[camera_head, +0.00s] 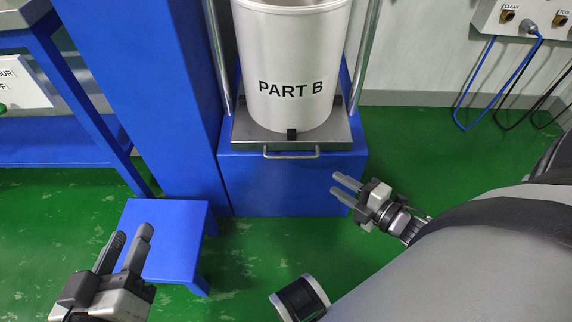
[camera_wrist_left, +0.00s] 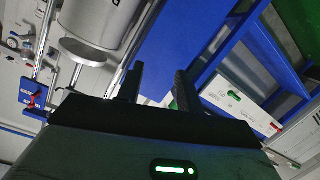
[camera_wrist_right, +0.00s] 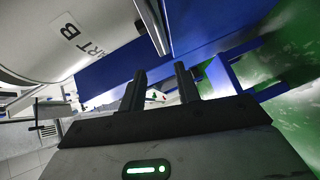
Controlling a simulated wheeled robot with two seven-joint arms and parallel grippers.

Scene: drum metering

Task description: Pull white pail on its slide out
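The white pail (camera_head: 292,60), marked PART B, stands upright on a grey metal slide plate (camera_head: 250,134) on a blue base. The pail also fills the upper left of the right wrist view (camera_wrist_right: 40,25). A thin metal handle (camera_head: 291,156) runs along the plate's front edge. A small dark block (camera_head: 291,134) sits at the pail's foot. My right gripper (camera_head: 338,183) is open and empty, below and right of the handle, apart from it. My left gripper (camera_head: 129,238) is open and empty, low at the left, well away from the pail.
Metal posts (camera_head: 366,50) flank the pail. A blue step stool (camera_head: 168,238) stands beyond my left gripper. A blue column (camera_head: 150,90) and bench are at the left. Hoses (camera_head: 497,85) hang from a wall panel at the right. Green floor before the base is mostly clear.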

